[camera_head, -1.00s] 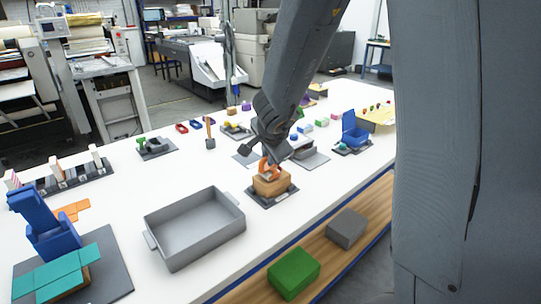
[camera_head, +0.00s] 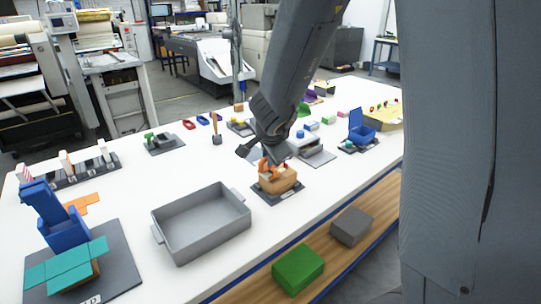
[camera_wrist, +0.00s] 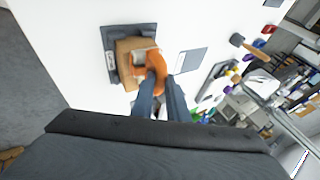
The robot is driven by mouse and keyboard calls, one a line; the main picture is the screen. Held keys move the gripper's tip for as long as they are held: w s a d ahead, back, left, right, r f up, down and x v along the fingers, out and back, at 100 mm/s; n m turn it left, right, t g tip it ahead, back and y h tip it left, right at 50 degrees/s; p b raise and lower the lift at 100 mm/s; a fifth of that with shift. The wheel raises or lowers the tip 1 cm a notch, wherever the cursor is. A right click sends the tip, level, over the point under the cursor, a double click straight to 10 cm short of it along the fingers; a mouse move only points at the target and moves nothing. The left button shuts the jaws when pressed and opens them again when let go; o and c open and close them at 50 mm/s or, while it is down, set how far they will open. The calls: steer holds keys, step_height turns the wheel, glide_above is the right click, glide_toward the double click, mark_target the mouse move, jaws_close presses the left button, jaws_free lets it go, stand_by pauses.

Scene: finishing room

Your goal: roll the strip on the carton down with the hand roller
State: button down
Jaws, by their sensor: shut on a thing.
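The carton (camera_head: 277,181) is a small brown box on a dark grey mat (camera_head: 291,194) near the table's front edge. It also shows in the wrist view (camera_wrist: 126,60). An orange hand roller (camera_head: 265,165) is at the carton's top; in the wrist view the orange roller (camera_wrist: 156,66) reaches from my fingertips to the carton. My gripper (camera_head: 268,152) is shut on the roller, tilted down over the carton; its fingers also show in the wrist view (camera_wrist: 159,94). A pale patch, perhaps the strip, shows beside the roller on the carton. I cannot tell whether the roller touches it.
A grey tray (camera_head: 243,217) stands left of the carton. A blue holder (camera_head: 62,228) and teal sheets (camera_head: 68,264) lie farther left. A blue bin (camera_head: 361,128) stands right. Green (camera_head: 299,268) and grey (camera_head: 351,227) blocks rest on the lower shelf.

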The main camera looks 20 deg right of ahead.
step_height(320, 180, up, 7)
steer(key=p, duration=0.8)
stand_by(0.5)
steer(key=shift+f, duration=0.1)
stand_by(0.4)
